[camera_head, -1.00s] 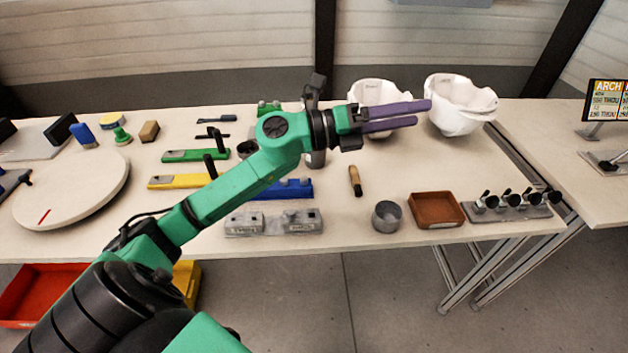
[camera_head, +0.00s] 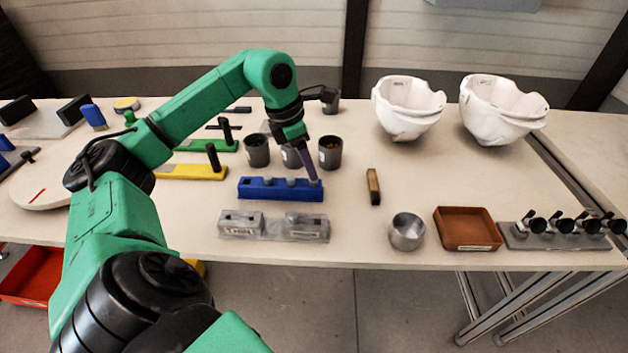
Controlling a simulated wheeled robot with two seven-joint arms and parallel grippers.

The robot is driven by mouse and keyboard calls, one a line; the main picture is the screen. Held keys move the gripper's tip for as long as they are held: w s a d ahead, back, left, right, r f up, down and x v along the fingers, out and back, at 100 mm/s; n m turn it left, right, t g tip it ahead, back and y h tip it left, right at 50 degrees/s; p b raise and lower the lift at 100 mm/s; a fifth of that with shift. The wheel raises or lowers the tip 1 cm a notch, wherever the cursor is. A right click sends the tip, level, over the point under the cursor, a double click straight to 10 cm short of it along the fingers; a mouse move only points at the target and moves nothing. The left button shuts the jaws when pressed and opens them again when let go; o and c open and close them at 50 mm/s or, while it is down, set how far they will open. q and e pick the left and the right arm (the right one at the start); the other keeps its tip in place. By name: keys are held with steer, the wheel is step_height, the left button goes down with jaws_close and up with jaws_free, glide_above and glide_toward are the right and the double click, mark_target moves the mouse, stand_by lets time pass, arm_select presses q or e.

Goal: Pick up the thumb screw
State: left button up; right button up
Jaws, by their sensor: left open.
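My left gripper (camera_head: 313,177) has purple fingers that point down at the right end of a blue block (camera_head: 258,193). The block carries a row of small grey knobs (camera_head: 291,182); any of these could be the thumb screw, but they are too small to be sure. The fingers overlap the rightmost knob in the view and partly hide it. The fingers line up one behind the other, so the gap between them does not show. I cannot tell whether they touch the knob. My right gripper is not in view.
Dark cups (camera_head: 330,153) stand close behind the gripper. A metal cup (camera_head: 406,232), a brown tray (camera_head: 467,229) and a rack with black-knobbed pieces (camera_head: 530,241) stand right. White shells (camera_head: 408,108) are at the back.

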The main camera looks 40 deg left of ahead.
arm_select(q)
steer(key=x, duration=0.4)
steer(key=shift+w+f, duration=0.1)
steer(key=shift+f, duration=0.2)
jaws_close()
steer(key=shift+r, duration=0.1)
step_height(320, 180, up, 20)
steer(key=p, duration=0.5)
steer(key=shift+p, duration=0.3)
step_height(320, 180, up, 3)
steer(key=p, duration=0.4)
steer(key=shift+d+r, duration=0.1)
steer(key=shift+r, duration=0.05)
